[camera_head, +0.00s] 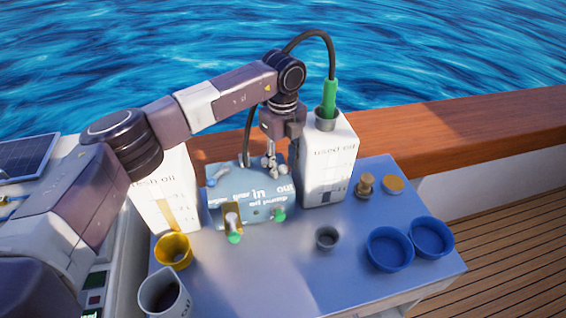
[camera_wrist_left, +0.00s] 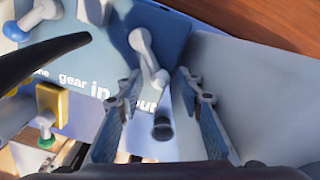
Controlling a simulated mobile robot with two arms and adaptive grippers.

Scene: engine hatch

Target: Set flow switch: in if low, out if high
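The blue engine box (camera_head: 240,187) stands at the back of the table, with white words "in" and "out" on it. In the left wrist view, a light grey lever (camera_wrist_left: 150,60) on the blue box lies above these words, its rounded end near "out". My left gripper (camera_head: 270,165) hangs over the box's upper right part, above the words. In the left wrist view its two fingers (camera_wrist_left: 160,115) are spread, with nothing between them; the lever's end lies just beyond them. In the head view I cannot make out the lever apart from the fingers. My right gripper is not in view.
White "fresh oil" (camera_head: 152,212) and "used oil" (camera_head: 330,160) containers flank the box; a green nozzle (camera_head: 329,95) with a black hose stands in the right one. A yellow cup (camera_head: 173,252), a white jug (camera_head: 165,295) and blue bowls (camera_head: 388,262) stand in front. The table's front middle is clear.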

